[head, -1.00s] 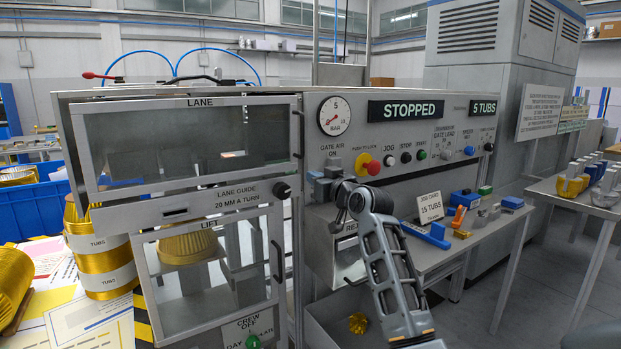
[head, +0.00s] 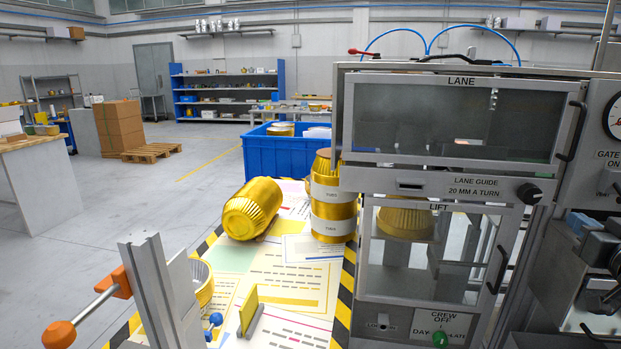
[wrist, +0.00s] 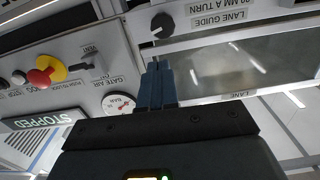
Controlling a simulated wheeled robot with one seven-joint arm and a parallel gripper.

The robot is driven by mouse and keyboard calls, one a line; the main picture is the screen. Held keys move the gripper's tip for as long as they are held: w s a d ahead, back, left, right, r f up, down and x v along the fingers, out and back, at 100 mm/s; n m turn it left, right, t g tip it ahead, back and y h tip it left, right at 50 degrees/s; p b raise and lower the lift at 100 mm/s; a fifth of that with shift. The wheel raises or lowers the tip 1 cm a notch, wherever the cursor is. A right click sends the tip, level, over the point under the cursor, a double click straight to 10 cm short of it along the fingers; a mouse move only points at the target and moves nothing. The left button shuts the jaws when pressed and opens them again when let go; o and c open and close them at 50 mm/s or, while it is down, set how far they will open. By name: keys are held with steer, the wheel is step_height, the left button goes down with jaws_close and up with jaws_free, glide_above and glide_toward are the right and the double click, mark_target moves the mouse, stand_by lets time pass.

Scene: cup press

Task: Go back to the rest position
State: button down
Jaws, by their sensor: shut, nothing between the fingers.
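My gripper (wrist: 156,72) shows in the wrist view with its two blue-grey fingers together and nothing between them. It is in front of the press panel, close to the lane guide knob (wrist: 162,24) and the gate air label. In the wrist view the picture is upside down, with the pressure gauge (wrist: 118,104) left of the fingers. In the head view, the gripper's blue-grey fingers (head: 580,222) show at the right edge, and the rest of the arm is mostly cut off by the frame.
The press with its lane window (head: 455,118) and lift door (head: 425,260) fills the right. A metal post (head: 150,290) stands at front left.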

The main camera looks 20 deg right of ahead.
steer(key=s+a+f+y, duration=0.1)
steer(key=s+a+f, duration=0.2)
steer(key=a+f, duration=0.45)
steer(key=s+a+f+n+y, duration=0.1)
steer(key=s+a+f, duration=0.25)
steer(key=a, duration=0.75)
steer(key=s+a+f+y, duration=0.1)
steer(key=s+a+f, duration=0.1)
steer(key=a+f, duration=0.55)
steer(key=s+a+r+n+y, duration=0.2)
steer(key=s+a+n+y, duration=0.1)
steer(key=s+a, duration=0.4)
steer(key=s+a+r+n+y, duration=0.2)
steer(key=s+a, duration=0.6)
steer(key=s, duration=0.6)
steer(key=shift+a+r+n+y+p, duration=0.3)
steer(key=shift+r+n+y+p, duration=0.1)
steer(key=shift+y, duration=0.3)
